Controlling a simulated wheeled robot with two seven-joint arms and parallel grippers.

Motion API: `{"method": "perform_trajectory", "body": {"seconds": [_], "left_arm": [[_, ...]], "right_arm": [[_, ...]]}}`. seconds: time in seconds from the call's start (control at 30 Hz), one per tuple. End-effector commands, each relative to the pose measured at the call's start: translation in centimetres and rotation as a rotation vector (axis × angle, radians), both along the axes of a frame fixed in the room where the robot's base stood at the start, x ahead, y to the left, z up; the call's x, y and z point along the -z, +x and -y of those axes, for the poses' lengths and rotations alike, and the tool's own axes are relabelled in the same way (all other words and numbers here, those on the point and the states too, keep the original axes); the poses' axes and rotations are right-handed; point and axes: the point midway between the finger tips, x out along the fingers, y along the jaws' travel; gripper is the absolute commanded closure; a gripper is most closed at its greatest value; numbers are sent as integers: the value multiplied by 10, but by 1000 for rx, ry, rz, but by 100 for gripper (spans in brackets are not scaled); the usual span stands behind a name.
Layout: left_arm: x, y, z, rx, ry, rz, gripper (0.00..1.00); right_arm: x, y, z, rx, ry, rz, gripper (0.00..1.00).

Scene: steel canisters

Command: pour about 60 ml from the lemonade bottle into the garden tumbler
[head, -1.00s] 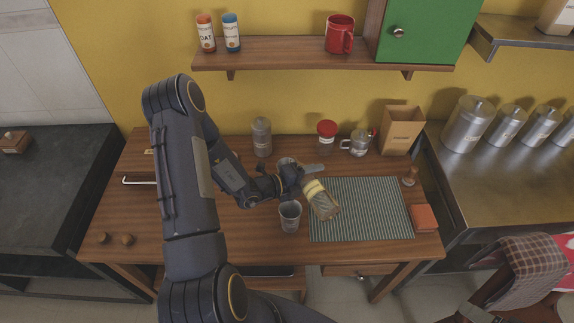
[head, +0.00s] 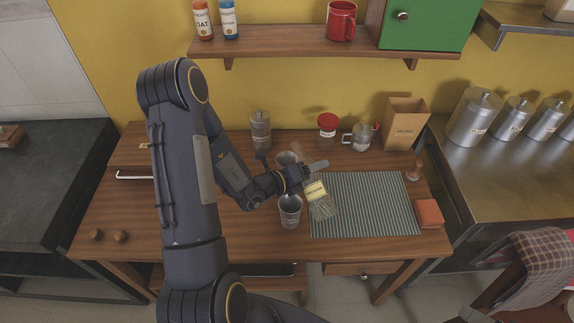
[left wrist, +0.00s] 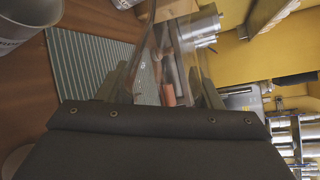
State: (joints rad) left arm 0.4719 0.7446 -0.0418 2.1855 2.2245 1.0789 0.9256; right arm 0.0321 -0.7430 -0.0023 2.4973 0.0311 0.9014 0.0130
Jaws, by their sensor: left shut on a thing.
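My left gripper (head: 308,177) is shut on a clear bottle with a yellow label (head: 317,191), which I take for the lemonade bottle; its label is too small to read. The bottle is held tilted above the table, over the mat's left edge. A grey tumbler (head: 290,211) stands upright just left of the bottle, apart from it. A second cup (head: 286,159) stands behind my gripper, partly hidden; I cannot tell which is the garden tumbler. In the left wrist view, clear bottle wall (left wrist: 150,62) shows beyond the gripper, and a labelled cup (left wrist: 22,30) is at top left. No stream is visible.
A striped mat (head: 375,205) covers the table's right part, with an orange block (head: 429,213) beside it. A grey canister (head: 261,130), red-lidded jar (head: 327,125), glass pot (head: 362,136) and paper bag (head: 405,124) stand behind. The table's left front is mostly clear.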

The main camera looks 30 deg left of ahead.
Motion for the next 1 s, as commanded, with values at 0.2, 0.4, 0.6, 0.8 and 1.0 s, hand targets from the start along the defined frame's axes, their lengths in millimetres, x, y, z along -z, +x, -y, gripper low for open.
{"method": "perform_trajectory", "body": {"seconds": [0.2, 0.4, 0.6, 0.8, 1.0], "left_arm": [[-14, 3, -5, 2, 97, 64, 73], [-16, 4, -6, 2, 117, 75, 73], [-16, 4, -6, 3, 115, 74, 73], [-16, 4, -6, 3, 115, 74, 73], [-16, 4, -6, 3, 114, 73, 73]], "right_arm": [[4, 0, 0, 0, 0, 1, 16], [4, 0, 0, 0, 0, 1, 16], [4, 0, 0, 0, 0, 1, 16], [4, 0, 0, 0, 0, 1, 16], [4, 0, 0, 0, 0, 1, 16]]}}
